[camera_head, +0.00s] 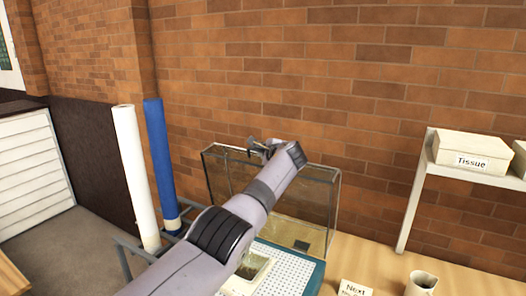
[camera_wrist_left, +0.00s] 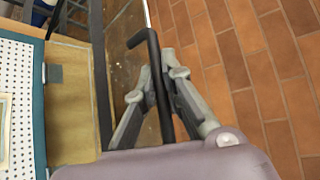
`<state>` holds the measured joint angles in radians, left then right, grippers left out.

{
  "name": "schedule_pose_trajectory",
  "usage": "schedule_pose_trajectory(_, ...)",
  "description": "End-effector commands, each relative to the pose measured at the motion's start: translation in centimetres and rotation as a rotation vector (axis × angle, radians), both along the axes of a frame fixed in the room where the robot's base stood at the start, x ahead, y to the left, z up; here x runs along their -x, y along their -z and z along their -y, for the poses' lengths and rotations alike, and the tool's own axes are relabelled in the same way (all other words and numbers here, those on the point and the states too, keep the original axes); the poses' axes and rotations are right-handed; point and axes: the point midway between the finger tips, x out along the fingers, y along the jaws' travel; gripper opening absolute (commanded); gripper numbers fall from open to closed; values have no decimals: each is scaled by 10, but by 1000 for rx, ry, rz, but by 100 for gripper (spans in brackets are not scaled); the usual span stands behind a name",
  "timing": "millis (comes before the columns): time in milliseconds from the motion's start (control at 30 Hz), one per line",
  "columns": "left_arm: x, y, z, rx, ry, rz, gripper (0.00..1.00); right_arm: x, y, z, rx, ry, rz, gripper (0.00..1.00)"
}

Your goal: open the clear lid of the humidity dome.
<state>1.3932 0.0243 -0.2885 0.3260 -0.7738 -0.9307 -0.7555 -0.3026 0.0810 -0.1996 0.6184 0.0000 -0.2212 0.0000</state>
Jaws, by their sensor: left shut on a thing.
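The clear lid (camera_head: 318,200) of the humidity dome stands raised and roughly upright at the back of its base, in front of the brick wall. The base (camera_head: 312,282) is blue-green with a white perforated floor; it also shows at the left of the left wrist view (camera_wrist_left: 39,120). My left gripper (camera_head: 262,150) is at the lid's top edge, and my arm hides part of the lid and base. In the left wrist view its fingers (camera_wrist_left: 158,85) are shut on the lid's dark handle (camera_wrist_left: 152,48). My right gripper is not in view.
A small tray (camera_head: 262,264) lies on the perforated floor. A white roll (camera_head: 134,175) and a blue roll (camera_head: 160,160) stand at left. A labelled card (camera_head: 354,288) and a mug (camera_head: 421,284) are on the wooden table, below a shelf with a Tissue box (camera_head: 472,150).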

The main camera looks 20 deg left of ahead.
Motion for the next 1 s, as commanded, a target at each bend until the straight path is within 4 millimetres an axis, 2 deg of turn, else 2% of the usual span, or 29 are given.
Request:
schedule_pose_trajectory(33,1,5,0,8,-2,-6,0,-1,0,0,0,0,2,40)
schedule_pose_trajectory(200,1,5,0,9,-2,-6,0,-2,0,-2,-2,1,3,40)
schedule_pose_trajectory(233,1,5,0,9,-2,-6,10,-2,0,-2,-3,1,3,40)
schedule_pose_trajectory(533,1,4,0,5,-1,-4,30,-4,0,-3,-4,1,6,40)
schedule_pose_trajectory(1000,1,2,1,2,-2,-2,30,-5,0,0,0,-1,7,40)
